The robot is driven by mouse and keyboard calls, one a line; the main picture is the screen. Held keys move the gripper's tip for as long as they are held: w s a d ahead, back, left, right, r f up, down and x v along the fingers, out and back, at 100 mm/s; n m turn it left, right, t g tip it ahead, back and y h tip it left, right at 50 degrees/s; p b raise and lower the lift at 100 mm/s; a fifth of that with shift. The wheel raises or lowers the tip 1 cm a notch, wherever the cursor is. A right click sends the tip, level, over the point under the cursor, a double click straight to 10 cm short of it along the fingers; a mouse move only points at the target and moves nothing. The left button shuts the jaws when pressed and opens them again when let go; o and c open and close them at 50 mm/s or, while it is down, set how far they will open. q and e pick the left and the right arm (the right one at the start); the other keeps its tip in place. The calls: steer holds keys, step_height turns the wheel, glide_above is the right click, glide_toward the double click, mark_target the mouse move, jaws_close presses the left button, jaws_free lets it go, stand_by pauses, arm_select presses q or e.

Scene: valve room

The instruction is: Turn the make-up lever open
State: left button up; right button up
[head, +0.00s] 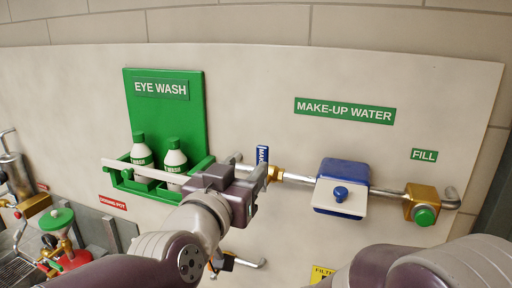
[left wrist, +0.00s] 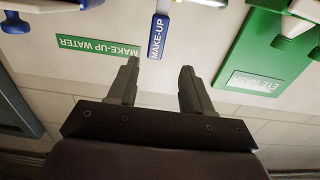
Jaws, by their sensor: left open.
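The make-up lever (head: 262,154) is a small blue handle marked MAKE-UP. It stands upright at the left part of the make-up water pipe (head: 298,178), by a brass fitting (head: 275,174). My left gripper (head: 254,170) is open and close to the lever, hiding its lower part in the head view. In the left wrist view, the lever (left wrist: 158,36) lies just beyond the open fingertips (left wrist: 160,68), lined up with the gap between them. The gap is empty and I see no contact. My right gripper is out of view.
A green eye wash station (head: 165,105) with two bottles is left of the lever. A blue-and-white box (head: 342,187) and a brass fill valve with green knob (head: 424,213) sit along the pipe to the right. A red-based device (head: 68,258) stands lower left.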

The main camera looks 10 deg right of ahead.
mark_target(262, 155)
arm_select(q)
steer(key=p+x, duration=0.1)
steer(key=x, duration=0.4)
steer(key=d+p+x, duration=0.1)
steer(key=x, duration=0.1)
steer(key=shift+d+r+p, duration=0.1)
steer(key=shift+p, duration=0.25)
steer(key=shift+w, duration=0.3)
steer(key=shift+s, duration=0.1)
steer(key=shift+c, duration=1.2)
jaws_close()
